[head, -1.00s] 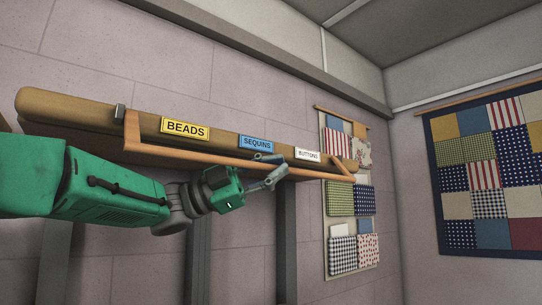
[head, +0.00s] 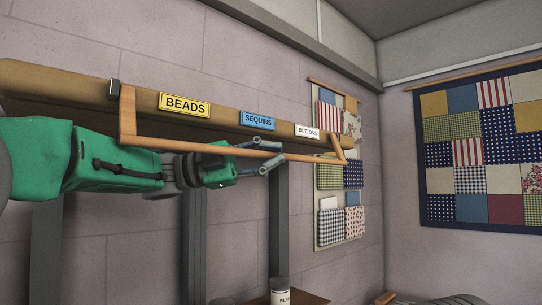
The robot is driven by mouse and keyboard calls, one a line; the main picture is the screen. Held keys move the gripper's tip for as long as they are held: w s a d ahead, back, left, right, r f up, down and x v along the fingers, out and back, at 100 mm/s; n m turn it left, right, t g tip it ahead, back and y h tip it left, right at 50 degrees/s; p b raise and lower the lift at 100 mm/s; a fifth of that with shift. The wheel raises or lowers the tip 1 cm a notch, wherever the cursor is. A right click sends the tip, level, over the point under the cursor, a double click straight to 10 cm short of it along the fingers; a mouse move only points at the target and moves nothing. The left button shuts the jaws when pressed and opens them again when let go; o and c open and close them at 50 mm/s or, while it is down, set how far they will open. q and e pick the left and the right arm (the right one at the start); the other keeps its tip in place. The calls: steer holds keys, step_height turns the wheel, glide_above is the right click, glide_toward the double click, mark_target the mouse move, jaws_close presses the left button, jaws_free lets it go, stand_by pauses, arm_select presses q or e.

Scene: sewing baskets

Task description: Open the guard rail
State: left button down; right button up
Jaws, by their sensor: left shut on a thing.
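The guard rail (head: 215,148) is an orange-brown wooden bar with a short arm at each end. It hangs along the front of the wooden shelf (head: 60,80), below the labels. Its left arm (head: 127,110) meets the shelf beside a small dark block (head: 114,89). My left gripper (head: 268,156) comes in from the left, behind and below the rail. Its fingers are shut on the rail's long bar, right of its middle, and the bar hides part of the gripper. My right gripper is out of view.
The shelf front carries the labels BEADS (head: 185,104), SEQUINS (head: 257,120) and BUTTONS (head: 306,131). Grey uprights (head: 279,225) stand below it. A labelled jar (head: 280,291) shows at the bottom edge. A patchwork quilt (head: 482,150) and a fabric pocket hanging (head: 330,205) are on the walls.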

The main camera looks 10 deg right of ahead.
arm_select(q)
steer(key=c, duration=1.6)
jaws_free()
steer(key=shift+r, duration=0.1)
steer(key=shift+d, duration=0.1)
steer(key=v, duration=1.2)
steer(key=shift+w, duration=0.1)
steer(key=shift+d, duration=0.15)
